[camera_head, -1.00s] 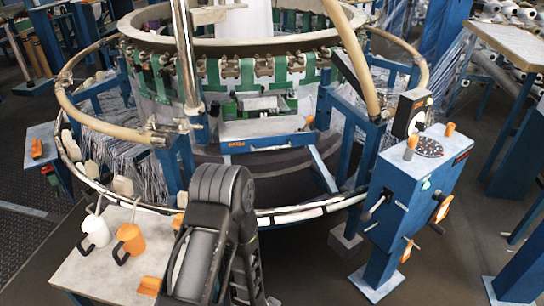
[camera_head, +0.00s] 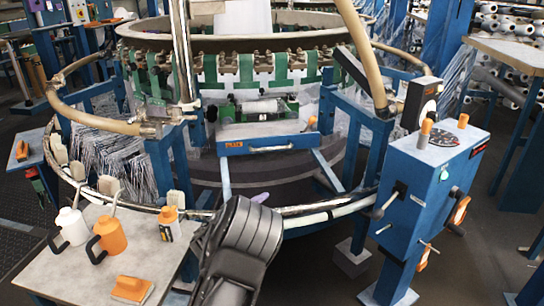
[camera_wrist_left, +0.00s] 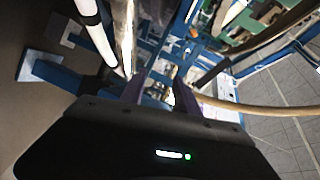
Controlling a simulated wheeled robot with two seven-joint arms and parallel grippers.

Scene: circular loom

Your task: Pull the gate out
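A blue panel with a long grey bar handle and an orange label (camera_head: 268,145) sits low at the front of the circular loom; it looks like the gate. It is closed against the frame. My left gripper (camera_head: 261,197) reaches up from the bottom middle, below and apart from the panel; only a purple fingertip shows past my dark wrist. In the left wrist view, the purple fingers of my left gripper (camera_wrist_left: 159,90) stand apart with nothing clearly between them. My right gripper is not in view.
A small table (camera_head: 60,281) with white and orange bottles stands at left. A blue control box (camera_head: 432,180) with knobs stands at right.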

